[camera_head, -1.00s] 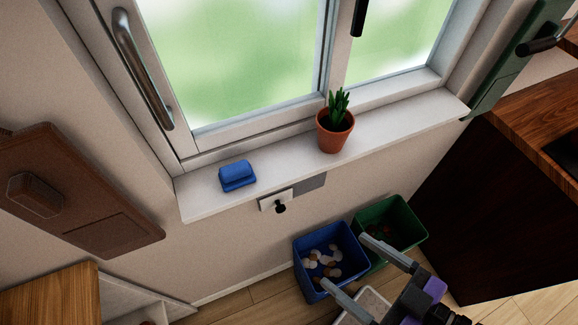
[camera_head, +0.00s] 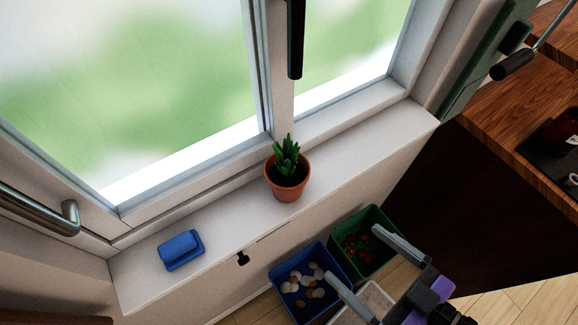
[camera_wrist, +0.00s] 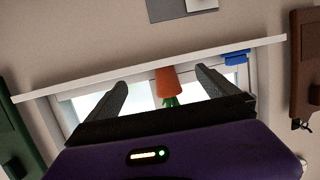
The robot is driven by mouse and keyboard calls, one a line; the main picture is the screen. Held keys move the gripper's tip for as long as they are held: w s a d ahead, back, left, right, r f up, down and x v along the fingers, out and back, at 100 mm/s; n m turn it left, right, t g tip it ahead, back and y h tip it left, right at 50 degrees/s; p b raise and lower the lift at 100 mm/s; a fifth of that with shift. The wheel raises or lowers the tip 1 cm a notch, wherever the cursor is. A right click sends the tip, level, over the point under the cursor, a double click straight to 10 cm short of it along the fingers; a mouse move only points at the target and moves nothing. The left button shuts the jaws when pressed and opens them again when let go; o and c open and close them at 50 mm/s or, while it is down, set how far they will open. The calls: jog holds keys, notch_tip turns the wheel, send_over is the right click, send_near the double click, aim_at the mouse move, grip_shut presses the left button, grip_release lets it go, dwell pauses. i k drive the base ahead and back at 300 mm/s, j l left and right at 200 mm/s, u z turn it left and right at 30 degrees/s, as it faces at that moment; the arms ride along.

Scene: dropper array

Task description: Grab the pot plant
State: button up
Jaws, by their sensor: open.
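The pot plant is a terracotta pot with green spiky leaves (camera_head: 287,178). It stands upright on the white window sill (camera_head: 222,222) in the head view. In the wrist view the pot plant (camera_wrist: 168,84) appears upside down, between my fingers in the picture but farther off. My gripper (camera_head: 362,268) is open and empty, at the lower right of the head view, lower in the picture than the sill and apart from the plant. Its two fingers also show in the wrist view (camera_wrist: 163,84).
A blue object (camera_head: 181,250) lies on the sill left of the plant. A blue bin (camera_head: 318,302) and a green bin (camera_head: 378,262) stand below the sill, near my gripper. The window handle (camera_head: 295,40) hangs above the plant. A wooden counter (camera_head: 500,130) is at right.

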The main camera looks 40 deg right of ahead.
aim_at(287, 171)
jog(key=k+j+z, duration=0.25)
jog(key=k+z, duration=0.15)
jog(key=k+j+z, duration=0.15)
jog(key=k+z, duration=0.25)
